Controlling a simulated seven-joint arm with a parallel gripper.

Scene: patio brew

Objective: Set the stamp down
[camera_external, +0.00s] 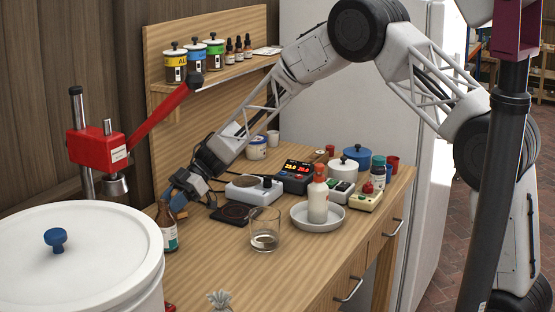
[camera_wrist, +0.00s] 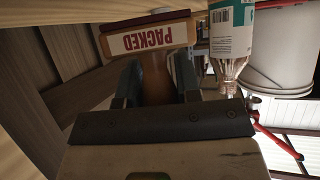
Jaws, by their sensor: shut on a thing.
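The stamp (camera_wrist: 150,36) has a wooden body and a pale label reading PACKED, upside down in the wrist view. My gripper (camera_wrist: 154,84) is shut on its brown wooden handle (camera_wrist: 154,76), one finger on each side. In the external view my gripper (camera_external: 176,194) is low over the left back part of the wooden table (camera_external: 225,275), close to the back panel. The stamp is mostly hidden there behind my gripper, and I cannot tell whether it touches the table.
A brown bottle (camera_external: 167,228) stands just in front of my gripper, near the white bucket (camera_external: 75,262) and red-levered press (camera_external: 98,145). A dark flat pad (camera_external: 231,213), scale (camera_external: 254,189), glass beaker (camera_external: 265,232) and white dish (camera_external: 298,216) lie right. The front table area is mostly clear.

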